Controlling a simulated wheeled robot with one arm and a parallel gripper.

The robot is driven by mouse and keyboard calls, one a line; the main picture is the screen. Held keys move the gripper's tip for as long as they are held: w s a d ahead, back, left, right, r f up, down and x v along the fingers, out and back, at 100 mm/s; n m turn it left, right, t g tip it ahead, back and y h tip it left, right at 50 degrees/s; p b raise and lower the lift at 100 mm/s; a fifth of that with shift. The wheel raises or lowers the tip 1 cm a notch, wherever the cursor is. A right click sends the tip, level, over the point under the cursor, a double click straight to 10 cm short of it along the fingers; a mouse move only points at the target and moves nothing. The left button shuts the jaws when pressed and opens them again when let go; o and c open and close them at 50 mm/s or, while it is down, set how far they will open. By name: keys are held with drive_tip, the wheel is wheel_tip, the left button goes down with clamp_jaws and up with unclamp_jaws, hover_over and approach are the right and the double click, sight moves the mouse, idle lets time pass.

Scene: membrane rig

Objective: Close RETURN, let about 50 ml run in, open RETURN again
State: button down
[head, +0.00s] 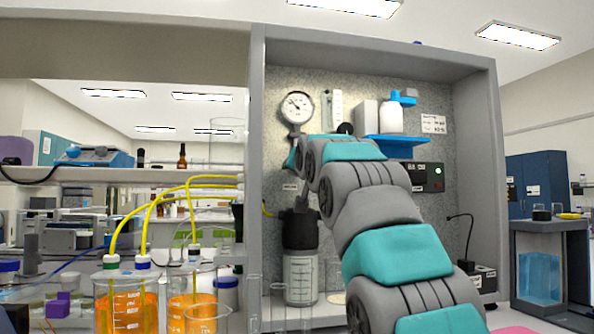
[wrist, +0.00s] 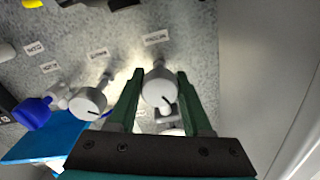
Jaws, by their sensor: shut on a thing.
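In the wrist view, my gripper (wrist: 158,85) has its two green fingers on either side of a round grey valve knob (wrist: 158,92) with a dark pointer mark and is shut on it. A small label (wrist: 157,38) sits above this knob, too blurred to read surely. A second grey knob (wrist: 88,103) and a blue knob (wrist: 33,112) are to its left, apart from the fingers. In the head view, my arm covers the knobs and most of the gripper.
A pressure gauge (head: 296,107) and a flow tube (head: 334,108) are on the speckled panel. A white bottle (head: 391,117) stands on a blue shelf (head: 395,146). Beakers of orange liquid (head: 127,308) with yellow tubes stand at left. The cabinet's side walls (head: 254,180) bound the space.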

drive_tip(key=m, duration=0.4)
drive_tip(key=shift+w+f+m, duration=0.1)
drive_tip(key=shift+f+m, duration=0.1)
drive_tip(key=shift+m, duration=0.2)
idle(0.4)
drive_tip(key=shift+c, duration=1.6)
unclamp_jaws()
drive_tip(key=shift+r, duration=0.1)
drive_tip(key=shift+s, duration=0.2)
drive_tip(key=shift+s+d+r, duration=0.1)
drive_tip(key=shift+s+r, duration=0.05)
drive_tip(key=shift+s, duration=0.35)
drive_tip(key=b+v, duration=0.1)
drive_tip(key=v, duration=0.5)
drive_tip(key=shift+s+b, duration=0.2)
drive_tip(key=shift+b, duration=0.2)
drive_tip(key=shift+d, duration=0.1)
